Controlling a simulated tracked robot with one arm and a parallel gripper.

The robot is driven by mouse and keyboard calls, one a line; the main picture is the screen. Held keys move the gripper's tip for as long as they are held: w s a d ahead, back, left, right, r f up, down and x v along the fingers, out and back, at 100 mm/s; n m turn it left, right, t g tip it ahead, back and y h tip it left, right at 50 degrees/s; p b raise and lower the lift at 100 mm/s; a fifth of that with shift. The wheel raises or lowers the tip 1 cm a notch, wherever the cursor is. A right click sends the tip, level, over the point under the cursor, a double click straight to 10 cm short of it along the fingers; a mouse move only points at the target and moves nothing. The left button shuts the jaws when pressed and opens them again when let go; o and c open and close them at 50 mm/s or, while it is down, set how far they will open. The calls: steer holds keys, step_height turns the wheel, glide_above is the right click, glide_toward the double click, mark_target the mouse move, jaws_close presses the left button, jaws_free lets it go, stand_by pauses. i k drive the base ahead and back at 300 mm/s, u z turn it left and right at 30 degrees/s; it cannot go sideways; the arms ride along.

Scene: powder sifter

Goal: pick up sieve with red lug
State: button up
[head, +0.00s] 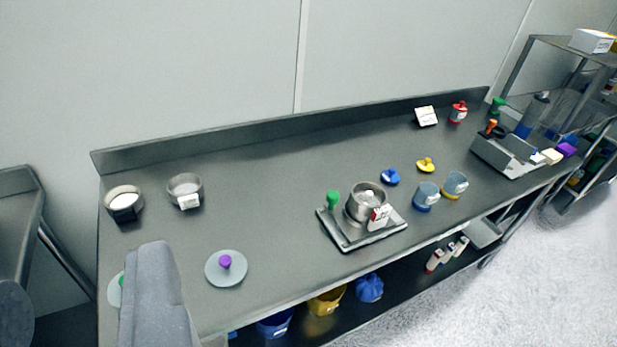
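A round metal sieve (366,201) sits on a flat metal base plate (345,243) near the middle of the bench. A white and red block on its front side looks like the red lug (378,218). A green knob stands on the plate beside it. Two more round metal pans stand at the back left: one with a black lug (124,205) and one with a white lug (186,190). A grey part of my gripper or arm (155,295) rises at the lower left, far from the red-lug sieve. Its fingertips cannot be made out.
A grey disc with a purple knob (226,268) lies at front left. Blue and yellow cups (426,196), small knobs and a metal tray (505,155) stand to the right. The bench (270,190) is clear between the left pans and the base plate.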

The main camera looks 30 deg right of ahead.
mark_target(366, 199)
steer(key=z, duration=0.1)
steer(key=i, duration=1.15)
steer(key=z, duration=0.45)
